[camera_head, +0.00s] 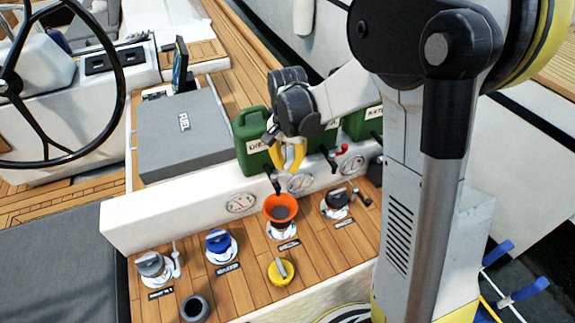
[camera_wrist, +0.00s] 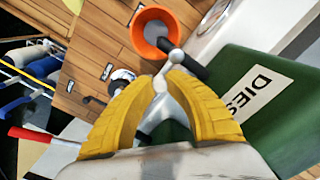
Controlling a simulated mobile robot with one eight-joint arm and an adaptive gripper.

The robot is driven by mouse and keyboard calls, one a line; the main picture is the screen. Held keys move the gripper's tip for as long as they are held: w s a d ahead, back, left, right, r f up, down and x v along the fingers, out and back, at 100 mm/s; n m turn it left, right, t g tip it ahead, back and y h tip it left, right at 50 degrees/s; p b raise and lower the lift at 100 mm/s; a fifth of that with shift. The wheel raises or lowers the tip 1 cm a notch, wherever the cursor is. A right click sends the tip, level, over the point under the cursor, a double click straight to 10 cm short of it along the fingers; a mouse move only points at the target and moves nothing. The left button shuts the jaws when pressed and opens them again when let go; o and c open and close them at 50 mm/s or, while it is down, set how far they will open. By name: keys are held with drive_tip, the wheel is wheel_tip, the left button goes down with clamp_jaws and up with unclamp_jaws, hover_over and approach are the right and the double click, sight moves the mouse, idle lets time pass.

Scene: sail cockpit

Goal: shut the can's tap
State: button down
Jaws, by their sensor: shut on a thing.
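The green can (camera_head: 252,135) labelled "DIE…" stands on the white ledge and shows at the right of the wrist view (camera_wrist: 235,65). Its tap (camera_wrist: 176,56) has a grey metal lever and a black spout (camera_wrist: 190,66). The spout (camera_head: 275,184) hangs above and beside the orange funnel (camera_head: 281,200), also in the wrist view (camera_wrist: 136,36). My gripper (camera_wrist: 161,84) has its yellow fingertips shut on the tap's lever, with the lever's end partly hidden between them. In the head view my gripper (camera_head: 291,160) is in front of the can and hides part of it.
Another green can (camera_head: 360,122) stands to the right, with a red-handled tap (camera_head: 342,150). On the deck are a blue cap (camera_head: 218,242), a yellow cap (camera_head: 281,271), a black cap (camera_head: 336,199) and a grey cap (camera_head: 151,264). A grey box (camera_head: 185,130) lies left of the can.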

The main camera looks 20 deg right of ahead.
sight(287, 166)
drive_tip(key=c, duration=1.3)
unclamp_jaws()
wheel_tip(287, 166, up, 12)
